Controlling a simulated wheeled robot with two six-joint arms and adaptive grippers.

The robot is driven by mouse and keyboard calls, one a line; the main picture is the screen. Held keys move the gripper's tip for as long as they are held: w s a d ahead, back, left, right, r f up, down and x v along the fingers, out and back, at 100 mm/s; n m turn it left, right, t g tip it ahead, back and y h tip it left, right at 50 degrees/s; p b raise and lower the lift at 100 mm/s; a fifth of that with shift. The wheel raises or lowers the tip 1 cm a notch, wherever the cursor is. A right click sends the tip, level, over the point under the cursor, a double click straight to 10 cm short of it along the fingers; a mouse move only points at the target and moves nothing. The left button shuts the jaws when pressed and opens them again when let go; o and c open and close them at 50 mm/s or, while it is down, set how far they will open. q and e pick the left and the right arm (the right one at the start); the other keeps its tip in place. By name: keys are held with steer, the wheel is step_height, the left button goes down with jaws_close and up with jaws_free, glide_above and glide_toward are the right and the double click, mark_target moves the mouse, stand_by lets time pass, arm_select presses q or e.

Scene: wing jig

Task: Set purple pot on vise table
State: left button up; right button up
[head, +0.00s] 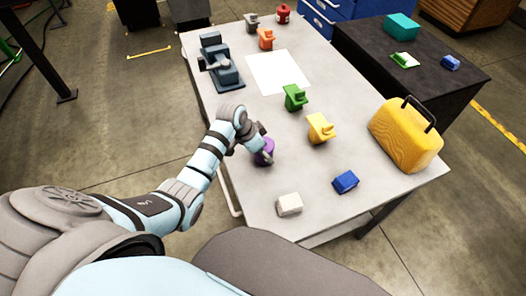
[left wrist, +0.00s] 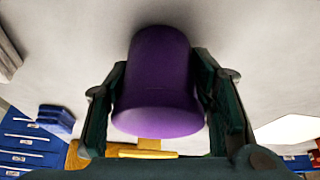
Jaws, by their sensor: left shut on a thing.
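The purple pot (head: 266,152) is at the near left part of the light grey table (head: 240,120), which carries a dark vise (head: 221,66). My left gripper (head: 259,144) is shut on the pot. In the left wrist view the purple pot (left wrist: 157,80) sits between the two dark fingers (left wrist: 157,100), one on each side. I cannot tell whether the pot touches the table top. My right gripper is not in view.
A white block (head: 289,204) and a blue block (head: 345,181) lie near the front edge. Yellow (head: 320,128), green (head: 294,98) and orange (head: 265,39) pieces stand beyond. A yellow case (head: 405,138) is at the right. A white sheet (head: 278,72) lies mid-table.

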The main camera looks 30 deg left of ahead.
arm_select(q)
steer(key=shift+s+r, duration=0.1)
steer(key=shift+s, duration=0.15)
steer(key=o, duration=1.2)
steer(key=shift+w+f, duration=0.15)
steer(key=shift+f, duration=0.05)
steer(key=shift+c, duration=0.2)
steer(key=shift+o, duration=1.2)
steer(key=shift+a+r, duration=0.1)
steer(key=shift+r, duration=0.45)
steer(key=p+v, duration=0.3)
steer(key=v, duration=0.8)
steer(key=shift+r, duration=0.15)
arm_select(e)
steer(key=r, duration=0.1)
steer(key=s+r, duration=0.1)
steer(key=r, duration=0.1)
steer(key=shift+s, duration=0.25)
arm_select(q)
steer(key=shift+a, duration=0.1)
